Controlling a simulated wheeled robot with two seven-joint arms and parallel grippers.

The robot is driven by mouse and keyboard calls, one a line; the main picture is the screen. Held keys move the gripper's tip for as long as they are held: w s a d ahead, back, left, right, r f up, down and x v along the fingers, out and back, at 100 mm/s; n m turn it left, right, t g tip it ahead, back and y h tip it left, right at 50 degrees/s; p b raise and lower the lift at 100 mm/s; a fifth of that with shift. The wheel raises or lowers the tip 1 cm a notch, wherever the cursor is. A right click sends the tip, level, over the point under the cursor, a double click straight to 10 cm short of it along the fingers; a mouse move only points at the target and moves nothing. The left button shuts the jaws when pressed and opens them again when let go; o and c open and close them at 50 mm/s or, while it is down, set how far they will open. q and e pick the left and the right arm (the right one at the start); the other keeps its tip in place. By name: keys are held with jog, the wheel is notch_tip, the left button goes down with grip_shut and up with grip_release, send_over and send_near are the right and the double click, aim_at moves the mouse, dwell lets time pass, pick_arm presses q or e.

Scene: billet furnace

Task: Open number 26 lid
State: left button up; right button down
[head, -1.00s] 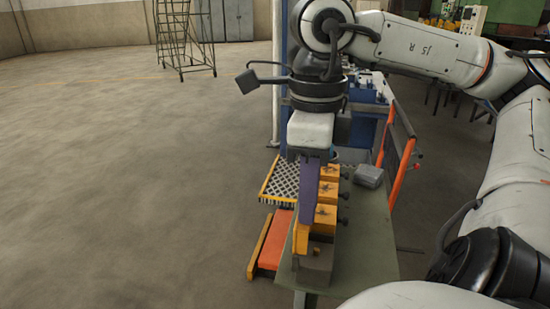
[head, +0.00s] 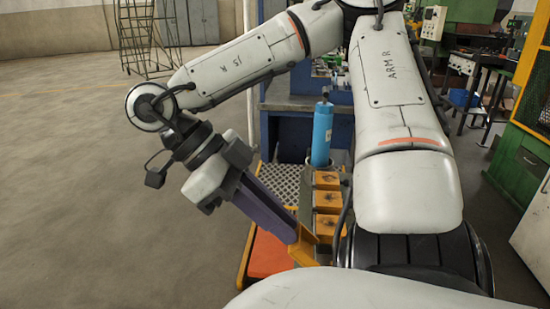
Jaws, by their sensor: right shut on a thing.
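Several orange-yellow blocks (head: 327,201) with dark marks on top stand in a row in the middle of the head view. No number can be read on them, so I cannot tell which is 26. My right gripper (head: 292,236) comes down from the upper left with its long purple fingers slanted to the right. It is shut on a yellow lid-like piece (head: 304,248) at the near end of the row. That piece looks tilted; its hinge is not clear. My left gripper is not in view.
A blue bottle (head: 322,134) stands behind the row. An orange-red panel (head: 268,256) and a metal grating (head: 280,183) lie low on the left. Open floor (head: 90,190) spreads left. A green cabinet (head: 520,165) stands at the right.

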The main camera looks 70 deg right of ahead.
jog(key=shift+w+f, duration=0.1)
jog(key=shift+f, duration=0.05)
dwell(0.4)
jog(key=c, duration=1.8)
grip_release()
jog(key=v, duration=1)
jog(key=shift+w+a, duration=0.1)
jog(key=shift+w, duration=0.1)
